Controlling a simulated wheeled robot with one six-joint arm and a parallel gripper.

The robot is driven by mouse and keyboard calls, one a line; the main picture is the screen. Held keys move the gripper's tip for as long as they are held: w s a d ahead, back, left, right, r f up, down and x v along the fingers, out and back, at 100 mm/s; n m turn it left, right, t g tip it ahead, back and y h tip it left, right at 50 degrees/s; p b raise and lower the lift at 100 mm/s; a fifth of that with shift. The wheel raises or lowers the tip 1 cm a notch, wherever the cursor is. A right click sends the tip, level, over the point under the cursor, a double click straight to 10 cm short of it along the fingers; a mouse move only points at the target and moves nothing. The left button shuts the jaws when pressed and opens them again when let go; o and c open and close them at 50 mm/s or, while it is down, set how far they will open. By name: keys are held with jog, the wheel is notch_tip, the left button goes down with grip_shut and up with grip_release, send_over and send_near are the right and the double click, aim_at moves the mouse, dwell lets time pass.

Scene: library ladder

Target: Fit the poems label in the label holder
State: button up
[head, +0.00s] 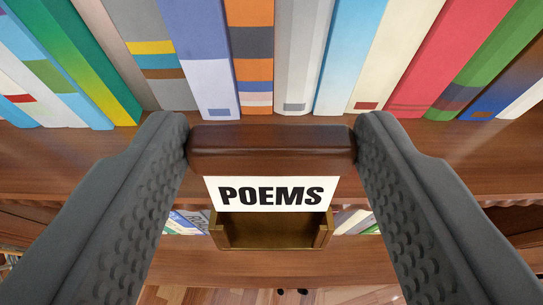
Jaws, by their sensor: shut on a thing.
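The poems label (270,193) is a white card with black letters reading POEMS. It hangs upright below a dark brown grip bar (270,145). My gripper (271,140) is shut on the ends of this bar, one grey finger on each side. The label holder (268,233) is an open-topped brass frame on the shelf front, directly below the label in the picture. The label's lower edge overlaps the top of the holder. I cannot tell whether the card is inside its side channels or in front of it.
A row of upright books (208,70) stands on the wooden shelf (60,160) behind the bar. More books (187,222) show on a lower level, partly hidden by the holder and my fingers. The wooden floor (200,295) shows at the bottom.

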aim_at(271, 202)
jog(key=shift+s+f, duration=0.25)
jog(key=shift+f, duration=0.75)
jog(key=shift+s+f, duration=0.2)
jog(key=shift+f, duration=0.75)
dwell(0.6)
jog(key=o, duration=1.1)
jog(key=v, duration=1.7)
jog(key=shift+s, duration=0.15)
jog(key=shift+s, duration=0.1)
jog(key=s+f+t, duration=0.1)
jog(key=s+f, duration=0.5)
jog(key=s, duration=0.5)
jog(key=s+f+t, duration=0.1)
jog(key=s+f, duration=0.5)
jog(key=s, duration=0.6)
jog(key=s+f+t, duration=0.1)
jog(key=s+f, duration=0.5)
jog(key=s, duration=0.5)
jog(key=shift+s+f+t, duration=0.25)
jog(key=shift+s+t, duration=0.05)
jog(key=shift+t, duration=0.1)
